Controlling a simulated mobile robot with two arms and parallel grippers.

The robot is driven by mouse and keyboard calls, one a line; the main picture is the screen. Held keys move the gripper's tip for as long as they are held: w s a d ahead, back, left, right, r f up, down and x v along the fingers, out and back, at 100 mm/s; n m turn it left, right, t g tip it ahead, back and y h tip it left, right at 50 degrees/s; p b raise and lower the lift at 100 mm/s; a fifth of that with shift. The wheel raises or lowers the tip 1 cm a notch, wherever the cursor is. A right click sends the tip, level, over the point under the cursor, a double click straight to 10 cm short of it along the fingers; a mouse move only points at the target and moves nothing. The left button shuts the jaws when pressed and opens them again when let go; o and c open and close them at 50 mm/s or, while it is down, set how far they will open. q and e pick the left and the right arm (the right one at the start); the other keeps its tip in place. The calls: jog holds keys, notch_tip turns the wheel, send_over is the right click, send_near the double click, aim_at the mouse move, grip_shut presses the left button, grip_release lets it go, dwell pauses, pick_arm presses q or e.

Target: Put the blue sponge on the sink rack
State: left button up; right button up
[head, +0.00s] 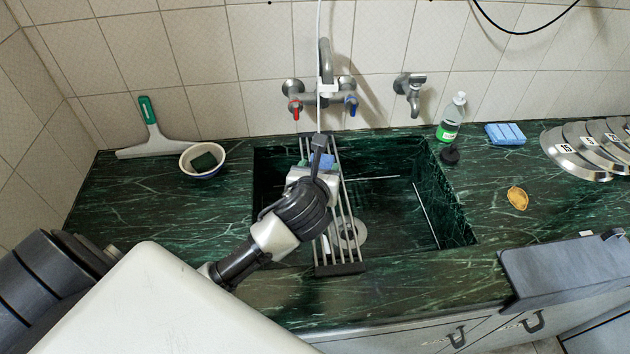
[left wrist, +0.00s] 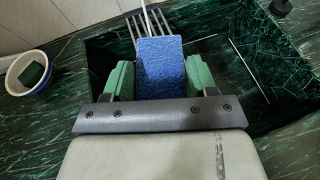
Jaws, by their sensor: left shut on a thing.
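The blue sponge (left wrist: 160,66) is between the green fingers of my left gripper (left wrist: 160,80) in the left wrist view. The gripper is shut on it. In the head view my left gripper (head: 319,165) is over the far half of the sink rack, and a bit of the sponge (head: 325,160) shows past it. The sink rack (head: 341,269) is a set of metal bars with dark ends, lying across the sink from back to front. Its bars (left wrist: 133,35) also show behind the sponge. The gripper hides whether the sponge touches the rack. My right gripper is not in view.
The dark sink basin (head: 400,205) lies under the rack, with faucets behind. A bowl (head: 203,172) with a dark green sponge and a squeegee (head: 152,125) are at left. A bottle (head: 451,118), a light blue block (head: 505,134), a yellow item (head: 517,197) and lids (head: 577,160) are at right.

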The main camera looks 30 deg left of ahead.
pick_arm(q)
jog(key=w+a+f+n+g+y+b, duration=0.1)
jog(key=w+a+n+y+b, duration=0.1)
jog(key=w, duration=0.3)
jog(key=w+a+f+n+g+y+b, duration=0.1)
jog(key=w+f+b, duration=0.1)
jog(key=w, duration=0.2)
jog(key=f, duration=0.3)
jog(key=w+f, duration=0.1)
jog(key=f, duration=0.1)
jog(key=shift+a+f+b, duration=0.2)
jog(key=shift+a+b, duration=0.05)
jog(key=shift+b, duration=0.15)
notch_tip(320, 180, down, 4)
jog(key=shift+r+b, duration=0.2)
jog(key=shift+b, duration=0.15)
jog(key=shift+f, duration=0.3)
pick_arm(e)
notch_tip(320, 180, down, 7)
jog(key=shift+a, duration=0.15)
pick_arm(q)
jog(key=shift+f, duration=0.1)
jog(key=o, duration=1)
jog(key=shift+c, duration=0.2)
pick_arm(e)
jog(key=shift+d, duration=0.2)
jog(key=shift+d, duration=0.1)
